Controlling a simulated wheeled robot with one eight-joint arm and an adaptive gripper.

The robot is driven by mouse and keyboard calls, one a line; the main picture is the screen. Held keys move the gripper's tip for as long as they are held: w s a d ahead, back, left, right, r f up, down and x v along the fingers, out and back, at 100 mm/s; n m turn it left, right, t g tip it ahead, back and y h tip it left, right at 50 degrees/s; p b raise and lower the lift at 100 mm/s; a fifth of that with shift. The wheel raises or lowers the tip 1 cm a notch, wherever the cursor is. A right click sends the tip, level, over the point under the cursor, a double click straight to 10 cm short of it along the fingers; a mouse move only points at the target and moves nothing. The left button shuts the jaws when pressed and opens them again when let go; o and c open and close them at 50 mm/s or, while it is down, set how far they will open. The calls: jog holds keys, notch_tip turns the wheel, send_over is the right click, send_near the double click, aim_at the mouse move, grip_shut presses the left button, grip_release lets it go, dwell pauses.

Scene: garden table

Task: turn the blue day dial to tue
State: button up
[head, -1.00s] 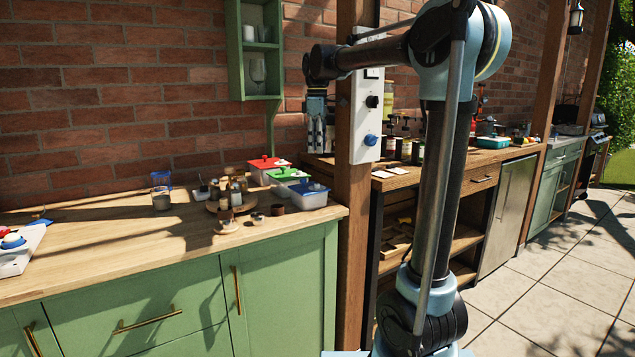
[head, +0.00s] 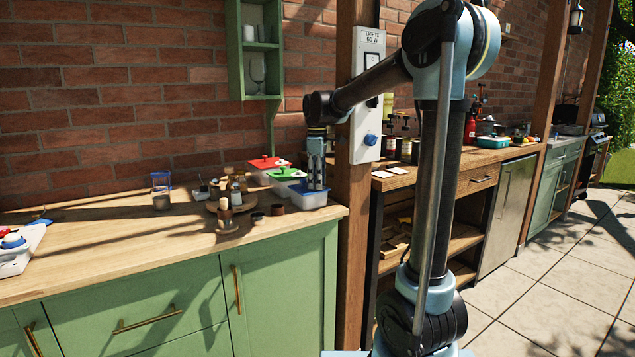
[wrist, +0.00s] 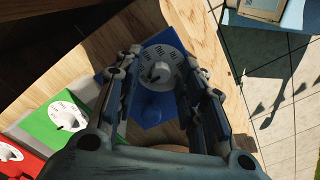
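The blue day dial is on the blue-lidded box (head: 309,199) at the counter's right end. In the wrist view, the blue lid (wrist: 151,118) carries a white dial face (wrist: 158,66) with dark marks and a small pointer near its middle. The lettering is too small to read, so I cannot tell which day it points to. My gripper (head: 317,186) points down over this box. In the wrist view, its fingers stand apart on either side of the dial with nothing between them. I cannot tell whether they touch the lid.
A green-lidded box (head: 285,175) and a red-lidded box (head: 265,164) stand close behind to the left. A wooden post (head: 352,240) is just right. A wall panel (head: 366,100) with a blue knob (head: 370,139) is above. Jars and small cups are left; the counter's front is clear.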

grip_shut()
jog(key=shift+m, duration=0.4)
jog(key=m, duration=0.3)
jog(key=shift+m, duration=2.1)
grip_release()
